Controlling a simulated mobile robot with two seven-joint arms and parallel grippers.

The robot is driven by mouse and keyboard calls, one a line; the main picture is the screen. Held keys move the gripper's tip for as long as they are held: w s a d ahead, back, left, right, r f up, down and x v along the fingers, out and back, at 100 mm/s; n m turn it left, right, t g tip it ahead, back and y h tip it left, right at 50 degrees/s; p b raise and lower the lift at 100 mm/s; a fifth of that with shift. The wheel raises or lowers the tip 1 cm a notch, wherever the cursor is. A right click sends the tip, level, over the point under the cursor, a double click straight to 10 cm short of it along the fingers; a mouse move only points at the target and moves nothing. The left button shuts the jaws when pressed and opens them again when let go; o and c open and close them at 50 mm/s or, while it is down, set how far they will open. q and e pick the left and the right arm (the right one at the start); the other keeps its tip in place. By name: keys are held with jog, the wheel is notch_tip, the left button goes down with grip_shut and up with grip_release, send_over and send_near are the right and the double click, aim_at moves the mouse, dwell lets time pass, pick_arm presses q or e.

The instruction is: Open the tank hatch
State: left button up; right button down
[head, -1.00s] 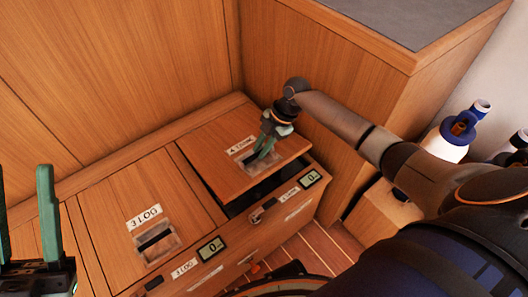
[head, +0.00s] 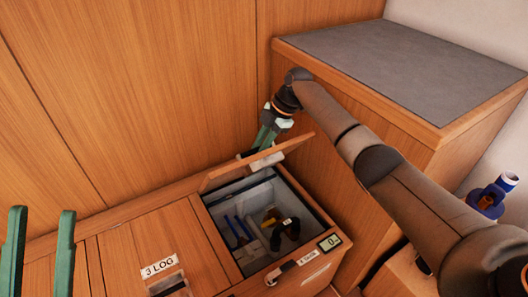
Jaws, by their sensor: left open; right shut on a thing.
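The tank hatch (head: 228,176) is a wooden lid at the right end of the bench. It stands raised and tilted up toward the back wall, with the compartment (head: 300,213) below uncovered. My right gripper (head: 266,142) is shut on the hatch at its pull recess; the fingertips are partly hidden behind the lid. Inside the grey-walled compartment lie blue-handled tools (head: 238,228) and a black and yellow item (head: 287,228). My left gripper (head: 42,213) is open and empty at the far left, apart from the bench.
A closed lid labelled 3 LOG (head: 120,250) lies left of the open compartment. A latch (head: 281,272) and small display (head: 329,242) sit on the bench front. A grey-topped cabinet (head: 400,65) stands at right. A blue and white bottle (head: 492,194) is beyond my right arm.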

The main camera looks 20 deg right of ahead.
jog(key=shift+a+f, duration=0.15)
jog(key=shift+f, duration=0.4)
jog(key=c, duration=1.2)
grip_release()
jog(key=shift+o, duration=0.6)
jog(key=shift+w+f, duration=0.2)
jog(key=shift+f, duration=0.05)
jog(key=shift+o, duration=1.4)
jog(key=shift+r, duration=0.35)
